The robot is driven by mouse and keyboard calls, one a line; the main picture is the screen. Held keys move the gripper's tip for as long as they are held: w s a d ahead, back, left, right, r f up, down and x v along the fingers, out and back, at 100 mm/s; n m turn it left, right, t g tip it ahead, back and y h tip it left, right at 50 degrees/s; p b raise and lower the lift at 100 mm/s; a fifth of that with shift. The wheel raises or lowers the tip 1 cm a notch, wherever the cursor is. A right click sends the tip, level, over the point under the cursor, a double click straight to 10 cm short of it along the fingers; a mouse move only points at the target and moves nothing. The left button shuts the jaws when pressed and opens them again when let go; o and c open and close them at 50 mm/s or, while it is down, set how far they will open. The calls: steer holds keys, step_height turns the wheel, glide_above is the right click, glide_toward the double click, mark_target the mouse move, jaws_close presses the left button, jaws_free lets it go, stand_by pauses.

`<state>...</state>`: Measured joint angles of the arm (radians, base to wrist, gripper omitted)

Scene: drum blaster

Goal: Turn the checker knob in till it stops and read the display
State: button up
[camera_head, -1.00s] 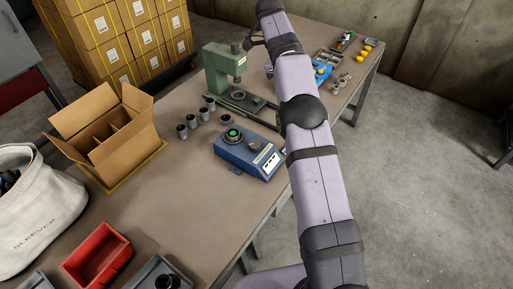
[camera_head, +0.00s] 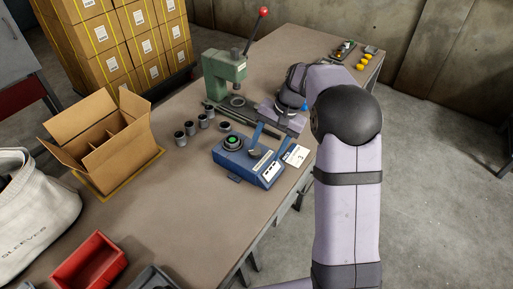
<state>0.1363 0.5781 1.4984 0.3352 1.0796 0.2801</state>
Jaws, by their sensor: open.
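The blue checker box (camera_head: 240,163) sits on the bench in the middle of the view. A dark ring with a green centre (camera_head: 232,142) is on its left top. My gripper (camera_head: 266,151) is open above the box's right part, its two blue fingers pointing down. A small grey part (camera_head: 255,154), perhaps the knob, shows close to the left fingertip; I cannot tell whether they touch. White markings show on the box's front side, but I cannot read any display. A white card with a "3" (camera_head: 297,156) is right of the fingers.
Several grey sleeves (camera_head: 190,128) stand left of the checker. A green press (camera_head: 222,75) with a red-knobbed lever is behind. An open divided carton (camera_head: 108,145) and a red bin (camera_head: 90,262) are at left.

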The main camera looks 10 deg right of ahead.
mark_target(255, 150)
steer(key=w+n, duration=0.1)
steer(key=n, duration=0.4)
steer(key=w+n+t, duration=0.1)
steer(key=w+n, duration=0.1)
steer(key=n, duration=0.3)
steer(key=w+n+t, duration=0.1)
steer(key=n, duration=0.5)
steer(key=shift+w+f, duration=0.25)
steer(key=shift+w, duration=0.1)
steer(key=shift+f+t, duration=0.1)
steer(key=shift+t, duration=0.2)
steer(key=shift+p+x, duration=1)
steer(key=shift+x, duration=2.6)
steer(key=c, duration=1)
